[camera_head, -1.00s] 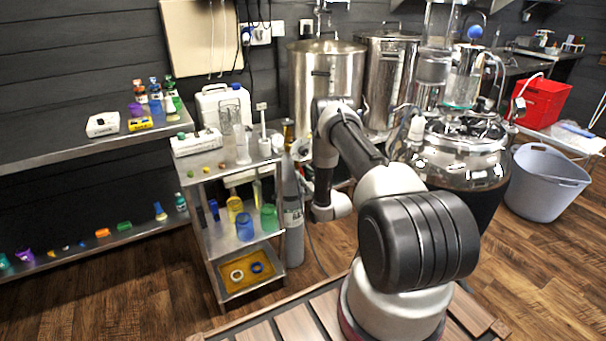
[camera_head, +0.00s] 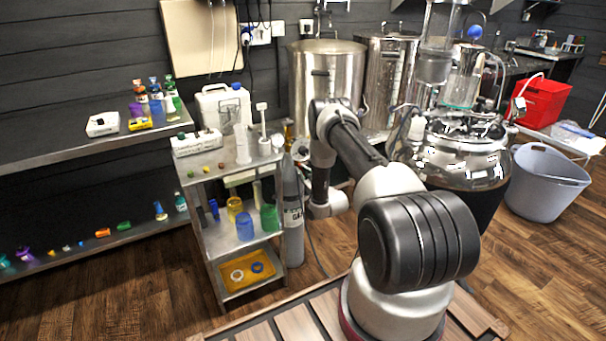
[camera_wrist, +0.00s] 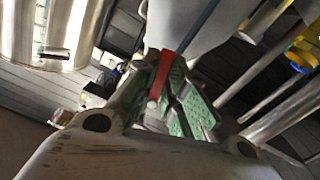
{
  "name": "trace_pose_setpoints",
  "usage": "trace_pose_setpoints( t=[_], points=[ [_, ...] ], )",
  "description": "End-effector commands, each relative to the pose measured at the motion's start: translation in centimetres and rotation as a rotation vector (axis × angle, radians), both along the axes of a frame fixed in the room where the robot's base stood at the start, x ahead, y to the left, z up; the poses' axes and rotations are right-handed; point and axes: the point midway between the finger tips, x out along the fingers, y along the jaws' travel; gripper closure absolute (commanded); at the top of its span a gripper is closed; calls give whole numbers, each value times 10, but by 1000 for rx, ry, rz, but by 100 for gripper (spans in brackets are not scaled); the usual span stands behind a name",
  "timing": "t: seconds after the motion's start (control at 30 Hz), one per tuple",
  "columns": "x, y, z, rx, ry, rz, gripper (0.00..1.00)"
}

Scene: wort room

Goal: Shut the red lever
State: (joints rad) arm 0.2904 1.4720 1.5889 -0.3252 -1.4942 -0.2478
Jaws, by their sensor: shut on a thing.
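The red lever (camera_wrist: 163,75) shows in the middle of the wrist view as a short red bar, slanting down between my finger pads. My gripper (camera_wrist: 172,88), with green-patterned pads, is shut on the red lever. The lever's lower end lies partly hidden among the fingers, beside a small pale round part. In the head view my arm and the steel vessels hide the lever and the gripper's fingers.
Steel vessels (camera_head: 326,80) stand behind my arm. A metal cart (camera_head: 210,234) with cups and small parts stands to the left, with a grey gas cylinder (camera_head: 293,215) beside it. A grey tub (camera_head: 545,190) stands at the right.

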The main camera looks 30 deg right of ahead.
Motion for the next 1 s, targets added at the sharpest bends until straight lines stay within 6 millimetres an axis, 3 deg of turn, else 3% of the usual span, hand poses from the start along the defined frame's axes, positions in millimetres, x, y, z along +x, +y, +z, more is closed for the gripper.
trace_pose_setpoints(
  t=[0.37,1.0],
  points=[
    [0,-6,3,-208,-8,0,100],
    [1,-19,16,-813,-28,1,100]
  ],
)
